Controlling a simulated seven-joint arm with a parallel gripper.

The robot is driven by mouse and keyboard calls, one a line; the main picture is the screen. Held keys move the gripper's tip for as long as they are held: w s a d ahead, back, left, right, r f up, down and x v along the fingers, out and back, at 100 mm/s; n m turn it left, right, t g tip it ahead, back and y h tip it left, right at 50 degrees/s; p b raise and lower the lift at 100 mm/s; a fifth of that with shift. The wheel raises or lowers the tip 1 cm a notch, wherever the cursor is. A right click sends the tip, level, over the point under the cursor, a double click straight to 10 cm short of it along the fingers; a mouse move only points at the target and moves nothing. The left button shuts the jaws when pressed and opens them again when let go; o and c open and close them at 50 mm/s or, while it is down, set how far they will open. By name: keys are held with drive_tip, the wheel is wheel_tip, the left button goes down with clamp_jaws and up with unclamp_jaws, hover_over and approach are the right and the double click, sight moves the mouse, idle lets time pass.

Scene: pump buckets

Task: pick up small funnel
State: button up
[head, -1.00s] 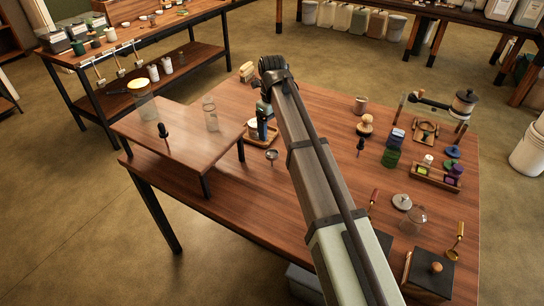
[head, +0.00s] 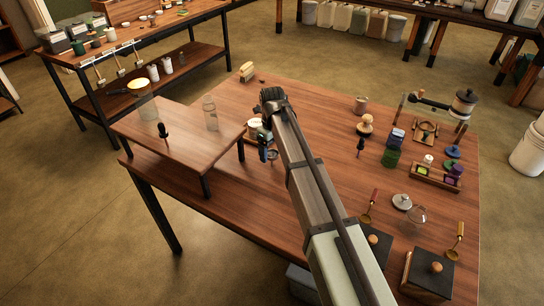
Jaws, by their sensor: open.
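The small funnel (head: 272,155) is a little metal cone standing on the main wooden table, just right of the low raised platform. My gripper (head: 264,156) points down at the end of the arm, close beside the funnel on its left in the picture. It is open. The arm and gripper partly cover this spot, and I cannot tell whether the fingers touch the funnel or stand around it.
The raised wooden platform (head: 175,150) at left holds a clear jar (head: 210,113) and a dark-handled tool (head: 164,132). Several small tools, lids and boxes crowd the table's right side.

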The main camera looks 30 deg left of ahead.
sight(272, 153)
wheel_tip(272, 153, down, 4)
drive_tip(key=shift+w+f, duration=0.1)
drive_tip(key=shift+c, duration=0.3)
drive_tip(key=c, duration=1)
